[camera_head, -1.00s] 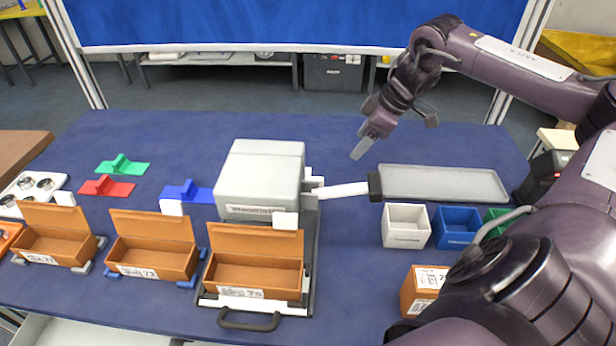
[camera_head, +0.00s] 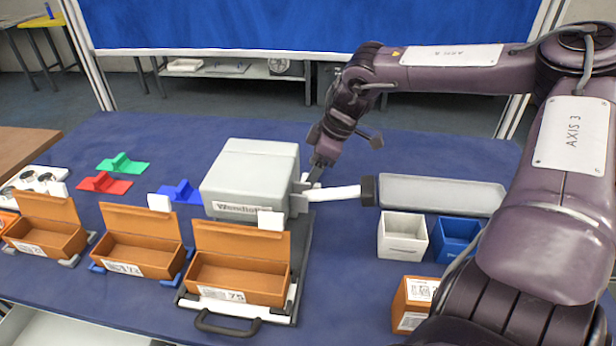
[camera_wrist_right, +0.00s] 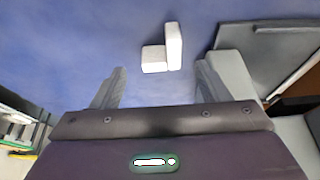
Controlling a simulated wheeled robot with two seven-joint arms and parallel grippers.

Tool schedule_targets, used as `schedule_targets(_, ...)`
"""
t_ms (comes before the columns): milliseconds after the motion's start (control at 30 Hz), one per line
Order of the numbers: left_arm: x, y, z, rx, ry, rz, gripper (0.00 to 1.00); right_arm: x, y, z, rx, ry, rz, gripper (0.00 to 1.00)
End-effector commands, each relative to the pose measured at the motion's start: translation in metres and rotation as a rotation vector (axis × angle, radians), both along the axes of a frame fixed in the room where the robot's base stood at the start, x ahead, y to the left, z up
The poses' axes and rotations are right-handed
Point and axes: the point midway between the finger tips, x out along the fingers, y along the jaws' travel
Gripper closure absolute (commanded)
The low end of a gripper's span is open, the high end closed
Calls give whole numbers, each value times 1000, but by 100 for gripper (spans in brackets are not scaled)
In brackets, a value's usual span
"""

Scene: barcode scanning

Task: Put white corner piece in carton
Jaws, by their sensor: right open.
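The white corner piece (camera_wrist_right: 172,48), an L-shaped block, lies on the blue table in the right wrist view. My right gripper (camera_wrist_right: 161,70) is open, with the piece ahead of and between its spread fingertips, not gripped. In the head view my right gripper (camera_head: 315,176) points down just right of the grey machine (camera_head: 252,178) and largely hides that spot. Three open brown cartons stand at the front left: a left one (camera_head: 45,238), a middle one (camera_head: 137,256) and a right one (camera_head: 238,279). My left gripper is out of view.
A white bar runs from the machine to a dark handle beside a long grey tray (camera_head: 440,194). A white bin (camera_head: 403,237) and a blue bin (camera_head: 455,239) stand right of centre. Green (camera_head: 123,164), red (camera_head: 104,184) and blue (camera_head: 180,192) pieces lie at the left.

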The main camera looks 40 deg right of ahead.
Motion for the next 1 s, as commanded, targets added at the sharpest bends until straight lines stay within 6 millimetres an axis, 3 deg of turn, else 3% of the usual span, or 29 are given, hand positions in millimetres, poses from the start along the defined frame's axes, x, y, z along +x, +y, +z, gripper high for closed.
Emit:
schedule_targets(200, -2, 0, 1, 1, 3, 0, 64, 6, 6, -24, -1, 2, 0, 31)
schedule_targets(500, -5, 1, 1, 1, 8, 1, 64, 7, 7, -26, 0, -1, 0, 31)
schedule_targets(900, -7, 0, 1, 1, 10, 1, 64, 7, 7, -26, -1, -1, 0, 82)
schedule_targets(1000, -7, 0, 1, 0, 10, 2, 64, 7, 7, -26, -1, -1, 0, 82)
